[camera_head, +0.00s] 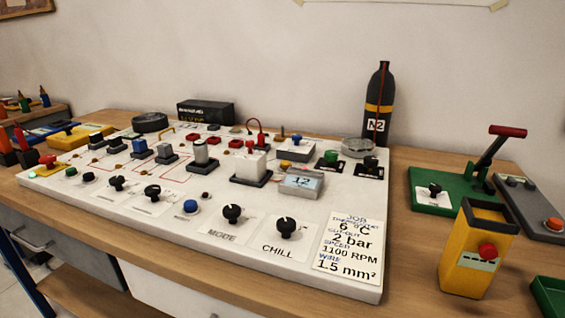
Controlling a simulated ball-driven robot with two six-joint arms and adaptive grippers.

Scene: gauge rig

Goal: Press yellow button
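No button that is clearly yellow can be told in this view. A yellow box (464,262) with a red button (488,251) on its face stands upright at the right front of the table. A flat yellow case (68,137) lies at the left, with a red knob (47,161) near it. An orange button (553,225) sits on a grey box (530,205) at the far right. The white panel (130,212) holds several small controls, some too small to tell their colour. Neither of my grippers is in view.
On the panel are black MODE (232,214) and CHILL (286,227) knobs, a blue button (190,207) and a small display (301,182). A black N2 bottle (378,100) stands behind. A green base (432,202) with a red-handled lever (507,131) is at right. Bare wood (410,245) lies between.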

